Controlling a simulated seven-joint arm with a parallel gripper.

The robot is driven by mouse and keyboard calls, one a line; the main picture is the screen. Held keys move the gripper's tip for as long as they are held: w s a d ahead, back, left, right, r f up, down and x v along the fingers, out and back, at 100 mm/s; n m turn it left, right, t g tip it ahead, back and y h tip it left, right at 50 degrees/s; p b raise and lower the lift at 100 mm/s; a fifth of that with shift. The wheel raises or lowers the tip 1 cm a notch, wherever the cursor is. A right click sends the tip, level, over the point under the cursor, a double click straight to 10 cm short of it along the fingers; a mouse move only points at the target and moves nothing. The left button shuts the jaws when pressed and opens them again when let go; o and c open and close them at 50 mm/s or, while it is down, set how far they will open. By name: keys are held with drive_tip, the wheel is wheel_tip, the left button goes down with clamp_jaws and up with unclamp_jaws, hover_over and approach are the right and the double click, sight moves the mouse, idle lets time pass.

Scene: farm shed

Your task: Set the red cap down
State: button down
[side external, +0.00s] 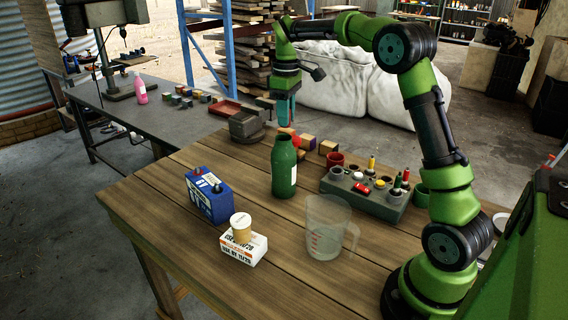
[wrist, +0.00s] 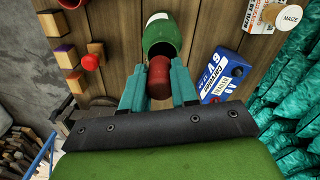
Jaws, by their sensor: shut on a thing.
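In the wrist view the red cap (wrist: 158,77) sits between the two teal fingers of my gripper (wrist: 158,92), which is shut on it. The green bottle (wrist: 166,36) is just beyond the cap, and its dark open mouth shows. In the side view my gripper (side external: 284,112) points down above the table, behind and above the upright green bottle (side external: 285,165). Red shows just below the fingers there, but I cannot tell whether it is the cap or the red knob on the table.
Wooden blocks (side external: 328,147) and a red knob (wrist: 91,62) lie near.

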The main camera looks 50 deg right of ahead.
drive_tip(key=m, duration=0.1)
hover_over(306, 173)
wheel_tip(306, 173, down, 17)
drive_tip(key=shift+a, duration=0.1)
drive_tip(key=shift+f, duration=2.3)
drive_tip(key=shift+f, duration=0.1)
drive_tip(key=c, duration=0.9)
unclamp_jaws()
drive_tip(key=shift+o, duration=0.2)
wheel_tip(306, 173, up, 12)
drive_tip(key=shift+r, duration=0.2)
